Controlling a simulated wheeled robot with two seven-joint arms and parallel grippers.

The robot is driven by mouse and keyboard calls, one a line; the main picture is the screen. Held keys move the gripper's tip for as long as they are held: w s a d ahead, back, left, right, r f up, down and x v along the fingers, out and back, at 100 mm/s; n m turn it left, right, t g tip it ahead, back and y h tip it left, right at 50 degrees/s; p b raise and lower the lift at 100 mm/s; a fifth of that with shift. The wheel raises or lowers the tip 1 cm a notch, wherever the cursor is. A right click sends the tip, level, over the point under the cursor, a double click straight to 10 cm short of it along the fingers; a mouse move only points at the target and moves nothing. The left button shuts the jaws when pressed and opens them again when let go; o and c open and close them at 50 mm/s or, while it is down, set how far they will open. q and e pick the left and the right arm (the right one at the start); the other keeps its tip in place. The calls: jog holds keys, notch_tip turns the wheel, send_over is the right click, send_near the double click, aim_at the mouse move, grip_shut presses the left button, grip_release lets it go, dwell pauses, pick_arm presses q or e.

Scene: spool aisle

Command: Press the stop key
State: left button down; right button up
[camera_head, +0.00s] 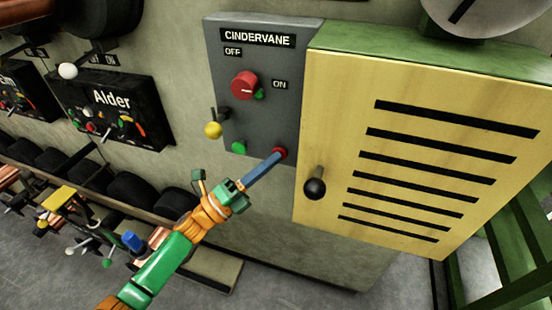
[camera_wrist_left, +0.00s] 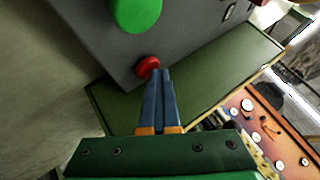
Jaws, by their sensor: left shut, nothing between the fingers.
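The red stop key (camera_head: 280,153) is a small round button at the lower right of the grey CINDERVANE panel (camera_head: 225,85). It also shows in the left wrist view (camera_wrist_left: 147,67), just beyond the fingertips. My left gripper (camera_head: 277,158) is shut and empty, its blue fingers together and their tips at the red key. In the left wrist view the tips (camera_wrist_left: 160,74) overlap the key's lower right edge; I cannot tell whether they touch it. A green button (camera_head: 239,147) sits left of the red key. My right gripper is not in view.
A red rotary knob (camera_head: 244,86) and a yellow-ended lever (camera_head: 212,130) are higher on the panel. A yellow slatted door (camera_head: 400,150) with a black knob (camera_head: 315,188) stands close on the right. The Alder panel (camera_head: 112,108) is at left.

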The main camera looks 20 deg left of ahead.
pick_arm(q)
jog(key=shift+w+a+f+b, duration=0.1)
jog(key=shift+w+b, duration=0.15)
jog(key=shift+b, duration=0.25)
jog(key=shift+r, duration=0.2)
jog(key=shift+f, duration=0.2)
jog(key=shift+s, duration=0.1)
jog(key=s, duration=0.1)
jog(key=s+p, duration=0.1)
jog(key=s, duration=0.1)
jog(key=s+p, duration=0.1)
jog(key=s, duration=0.1)
jog(key=shift+f, duration=0.25)
